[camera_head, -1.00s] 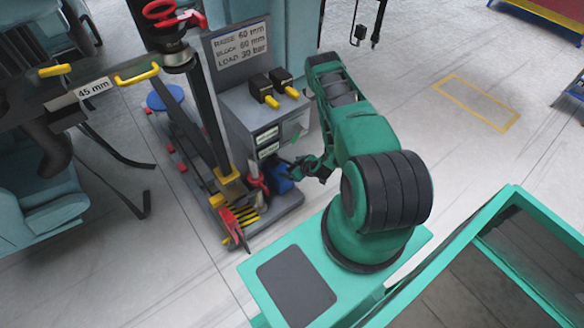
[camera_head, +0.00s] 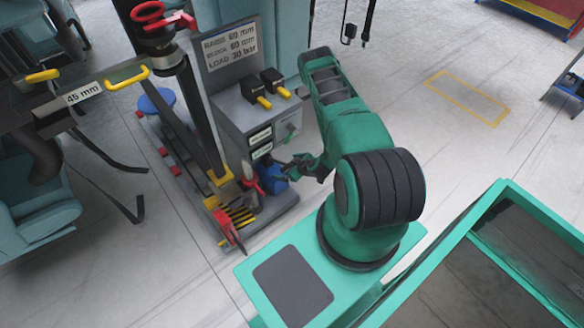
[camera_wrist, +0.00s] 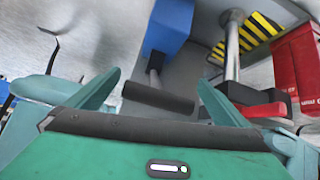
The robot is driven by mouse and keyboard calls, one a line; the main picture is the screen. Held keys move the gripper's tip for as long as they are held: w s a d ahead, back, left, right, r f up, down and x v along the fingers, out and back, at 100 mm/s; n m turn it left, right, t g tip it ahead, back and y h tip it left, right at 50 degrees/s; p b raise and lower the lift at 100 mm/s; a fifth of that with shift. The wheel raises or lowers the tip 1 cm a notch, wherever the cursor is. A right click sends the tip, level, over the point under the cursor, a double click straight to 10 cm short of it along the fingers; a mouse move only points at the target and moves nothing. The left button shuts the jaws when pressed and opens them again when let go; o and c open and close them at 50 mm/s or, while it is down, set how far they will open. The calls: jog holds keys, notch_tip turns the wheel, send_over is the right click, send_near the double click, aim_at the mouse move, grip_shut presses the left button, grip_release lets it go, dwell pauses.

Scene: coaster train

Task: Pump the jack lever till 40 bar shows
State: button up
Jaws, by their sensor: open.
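A small blue pump block (camera_head: 269,177) stands at the right end of the grey base. It also shows in the wrist view (camera_wrist: 168,26), with a short metal rod ending in a black cylindrical grip (camera_wrist: 158,98), which looks like the jack lever. My gripper (camera_head: 297,168) is just right of the blue block. In the wrist view its two green fingers (camera_wrist: 155,98) are apart, with the black grip between or just beyond them; contact cannot be told. No readable pressure gauge shows. A sign (camera_head: 231,47) reads "RAISE 60 mm, BLOCK 60 mm, LOAD 30 bar".
A grey cabinet (camera_head: 238,111) with black, yellow-handled blocks (camera_head: 272,82) stands behind. A tall dark post (camera_head: 205,120) rises left of it. A red part (camera_wrist: 297,65) and a metal rod (camera_wrist: 233,50) are close on the right in the wrist view.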

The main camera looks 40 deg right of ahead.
jog(key=v, duration=0.7)
